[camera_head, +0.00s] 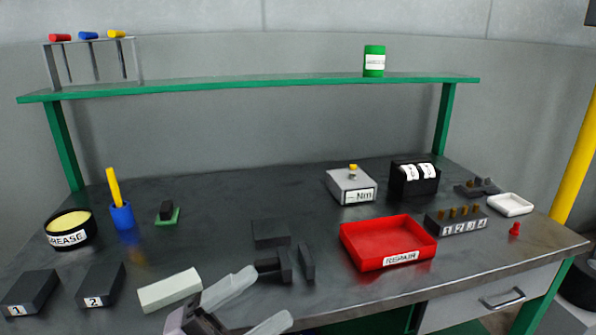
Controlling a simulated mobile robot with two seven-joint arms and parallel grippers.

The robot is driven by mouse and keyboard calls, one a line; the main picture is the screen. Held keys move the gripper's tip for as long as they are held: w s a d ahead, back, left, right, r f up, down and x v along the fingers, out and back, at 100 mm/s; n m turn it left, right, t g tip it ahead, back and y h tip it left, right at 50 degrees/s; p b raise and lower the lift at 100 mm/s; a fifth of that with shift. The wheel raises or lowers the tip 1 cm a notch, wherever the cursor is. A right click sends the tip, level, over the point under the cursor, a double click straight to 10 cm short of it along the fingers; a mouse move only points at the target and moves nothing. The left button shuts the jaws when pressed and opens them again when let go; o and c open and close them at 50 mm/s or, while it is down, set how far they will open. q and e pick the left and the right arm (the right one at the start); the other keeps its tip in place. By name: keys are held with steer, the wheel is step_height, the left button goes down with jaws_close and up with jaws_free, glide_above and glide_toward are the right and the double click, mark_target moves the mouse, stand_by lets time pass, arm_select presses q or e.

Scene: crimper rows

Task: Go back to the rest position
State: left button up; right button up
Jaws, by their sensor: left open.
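My left gripper (269,295) comes in at the bottom edge of the head view, left of centre. Its two pale fingers are spread apart, with nothing visible between them. It is over the front part of the dark workbench (215,235). A white block (170,290) lies just left of the fingers, and a dark fixture (283,265) with upright plates stands just beyond them. My right gripper is not in view.
A red REPAIR tray (388,243) stands right of centre, beside a numbered dark holder (456,221). Dark blocks marked 1 (30,292) and 2 (100,284), a grease tin (71,229) and a blue cup (123,216) are at left. A green shelf (250,84) spans the back.

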arm_select(q)
steer(key=w+a+f+n+t+y, duration=0.1)
steer(key=a+f+n+t+y, duration=0.35)
steer(key=f+n+y, duration=0.45)
steer(key=w+a+f+n+t+y, duration=0.1)
steer(key=a+f+n+t+y, duration=0.4)
steer(key=n, duration=0.5)
steer(key=s+a+f+n+g+y, duration=0.2)
steer(key=s+f+n+g, duration=0.1)
steer(key=s+f, duration=0.3)
steer(key=s+a+f+n+g+y+p, duration=0.1)
steer(key=s+a+f+n+g+y, duration=0.2)
steer(key=s+f, duration=0.4)
step_height(320, 180, down, 4)
steer(key=shift+a+f+n+g, duration=0.15)
steer(key=shift+n+g, duration=0.45)
steer(key=shift+g, duration=0.35)
